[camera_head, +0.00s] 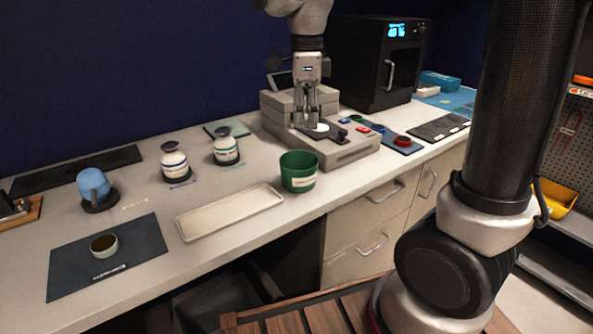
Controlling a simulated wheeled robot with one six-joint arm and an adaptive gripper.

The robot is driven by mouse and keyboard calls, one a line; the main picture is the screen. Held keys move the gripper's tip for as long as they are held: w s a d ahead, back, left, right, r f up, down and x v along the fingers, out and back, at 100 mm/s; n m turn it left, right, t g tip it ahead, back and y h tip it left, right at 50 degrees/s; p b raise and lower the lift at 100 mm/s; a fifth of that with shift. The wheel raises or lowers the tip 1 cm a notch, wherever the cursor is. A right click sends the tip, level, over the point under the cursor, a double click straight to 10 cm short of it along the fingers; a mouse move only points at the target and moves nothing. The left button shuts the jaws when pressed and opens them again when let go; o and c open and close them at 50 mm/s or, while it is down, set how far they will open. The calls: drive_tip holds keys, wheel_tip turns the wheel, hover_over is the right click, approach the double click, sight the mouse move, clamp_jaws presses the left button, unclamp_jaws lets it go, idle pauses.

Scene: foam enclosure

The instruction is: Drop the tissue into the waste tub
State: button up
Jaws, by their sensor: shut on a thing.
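A green tub (299,171) with a white label, which I take for the waste tub, stands upright near the counter's front edge, right of a long pale tray. My gripper (313,124) points down behind the tub and a little to its right, over the grey bench device. The tub's inside is mostly hidden.
The pale tray (230,212) is empty. The grey bench device (345,151) is under my gripper. Two white jars (174,163) (225,148) and a blue rounded thing (92,184) stand left. A brown-filled cup (104,245) sits on a dark mat (145,245). A black oven (375,65) stands behind.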

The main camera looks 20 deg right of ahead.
drive_tip(key=shift+f, duration=2.2)
drive_tip(key=o, duration=1.1)
drive_tip(key=shift+o, duration=0.2)
wheel_tip(320, 180, up, 12)
drive_tip(key=shift+r, duration=0.1)
